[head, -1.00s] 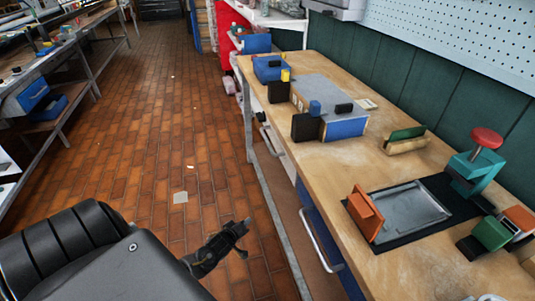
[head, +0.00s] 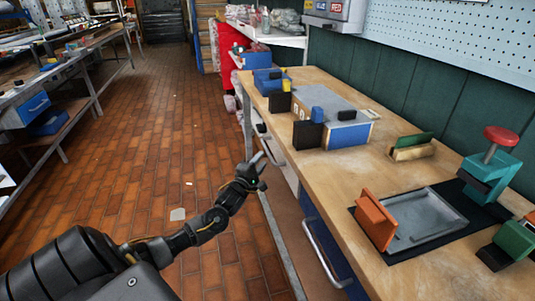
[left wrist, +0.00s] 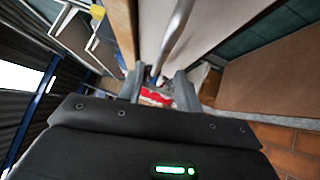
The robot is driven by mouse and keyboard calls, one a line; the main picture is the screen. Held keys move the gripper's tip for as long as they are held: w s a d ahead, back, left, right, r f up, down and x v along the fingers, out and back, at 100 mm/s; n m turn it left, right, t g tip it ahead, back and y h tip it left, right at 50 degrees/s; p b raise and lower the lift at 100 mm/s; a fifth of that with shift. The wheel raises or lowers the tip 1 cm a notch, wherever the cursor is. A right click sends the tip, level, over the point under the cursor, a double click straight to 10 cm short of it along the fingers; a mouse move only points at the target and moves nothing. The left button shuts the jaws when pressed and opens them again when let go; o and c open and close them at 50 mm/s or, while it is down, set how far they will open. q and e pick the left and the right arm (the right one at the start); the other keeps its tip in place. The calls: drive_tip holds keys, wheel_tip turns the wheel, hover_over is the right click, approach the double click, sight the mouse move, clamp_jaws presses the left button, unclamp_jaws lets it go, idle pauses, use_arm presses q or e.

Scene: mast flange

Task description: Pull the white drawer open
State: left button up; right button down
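The white drawer (head: 284,168) is in the bench's front side, toward its far end, and looks shut. Its curved metal handle (head: 271,152) stands out from the face; it also shows in the left wrist view (left wrist: 176,38). My left gripper (head: 258,163) is beside the handle, at about its height. In the left wrist view my left gripper (left wrist: 159,76) has its two fingers apart, with the handle's end seen between the tips. I cannot tell whether they touch it. Part of the drawer is hidden behind my gripper. My right gripper is out of view.
A blue drawer (head: 345,270) with its own handle (head: 321,252) is nearer along the bench. The wooden top (head: 340,175) carries blocks, a grey tray (head: 425,222) and a teal device with a red knob (head: 490,170).

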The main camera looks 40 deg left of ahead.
sight(268, 152)
use_arm(q)
drive_tip(key=x, duration=0.6)
clamp_jaws()
